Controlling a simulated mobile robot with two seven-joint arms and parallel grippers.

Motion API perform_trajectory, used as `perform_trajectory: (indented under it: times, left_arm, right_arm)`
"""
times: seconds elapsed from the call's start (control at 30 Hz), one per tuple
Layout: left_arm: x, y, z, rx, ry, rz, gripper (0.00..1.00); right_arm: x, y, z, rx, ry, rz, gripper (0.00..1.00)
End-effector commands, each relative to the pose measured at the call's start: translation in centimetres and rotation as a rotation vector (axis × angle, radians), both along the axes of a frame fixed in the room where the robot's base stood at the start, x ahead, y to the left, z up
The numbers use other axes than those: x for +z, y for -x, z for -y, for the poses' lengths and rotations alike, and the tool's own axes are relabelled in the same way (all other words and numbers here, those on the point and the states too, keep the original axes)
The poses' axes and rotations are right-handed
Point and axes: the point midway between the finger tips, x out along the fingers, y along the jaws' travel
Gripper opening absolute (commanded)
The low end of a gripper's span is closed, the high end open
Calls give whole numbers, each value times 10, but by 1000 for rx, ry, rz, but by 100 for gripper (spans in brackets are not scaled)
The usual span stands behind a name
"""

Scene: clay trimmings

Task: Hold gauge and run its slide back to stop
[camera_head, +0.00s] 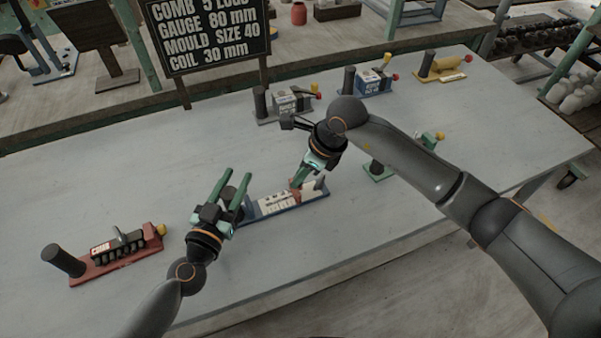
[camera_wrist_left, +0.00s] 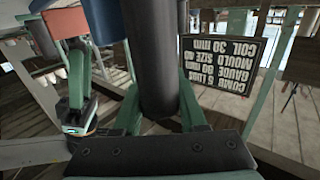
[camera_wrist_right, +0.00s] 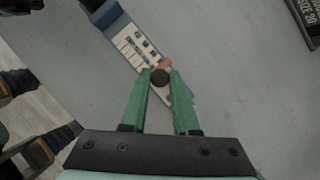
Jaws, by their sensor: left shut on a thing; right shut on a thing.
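The gauge is a blue base with a white marked scale (camera_head: 285,204) lying on the grey table. My left gripper (camera_head: 231,184) is shut on the dark upright post at the gauge's left end; the dark post (camera_wrist_left: 150,60) fills the space between its fingers in the left wrist view. My right gripper (camera_head: 297,183) reaches down over the right part of the gauge. In the right wrist view its green fingertips close on the slide's black knob (camera_wrist_right: 159,77), beside a reddish pointer (camera_wrist_right: 165,64). The right end of the scale is partly hidden by the fingers.
A red-based tool (camera_head: 120,258) stands at the left front. Other tools stand along the back, including a grey one (camera_head: 290,100), a blue one (camera_head: 372,80) and a yellow one (camera_head: 442,68). A green one (camera_head: 378,172) is right of the gauge. A black sign (camera_head: 208,35) stands behind.

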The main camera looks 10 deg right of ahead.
Motion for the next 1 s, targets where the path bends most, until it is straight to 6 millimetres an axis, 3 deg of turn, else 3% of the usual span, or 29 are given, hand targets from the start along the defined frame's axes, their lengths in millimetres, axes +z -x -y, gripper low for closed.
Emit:
perform_trajectory:
  times: [0.07, 0.4, 0.77, 0.8, 1.0]
  left_arm:
    - [0, 0, 0, 1, 0, -1, 0]
    - [0, 0, 0, -1, -1, 0, 0]
    - [0, 1, 1, -3, 0, -1, 0]
    - [0, 1, 2, -4, 0, -1, 0]
    - [0, 1, 1, -4, 0, -1, 0]
  right_arm:
    - [1, 1, -5, 2, -1, 2, 0]
    - [1, 16, -68, 4, -3, 1, 0]
    - [1, 19, -75, 5, -6, -2, 0]
    - [1, 19, -75, 5, -6, -2, 32]
    - [0, 19, -74, 5, -4, -1, 54]
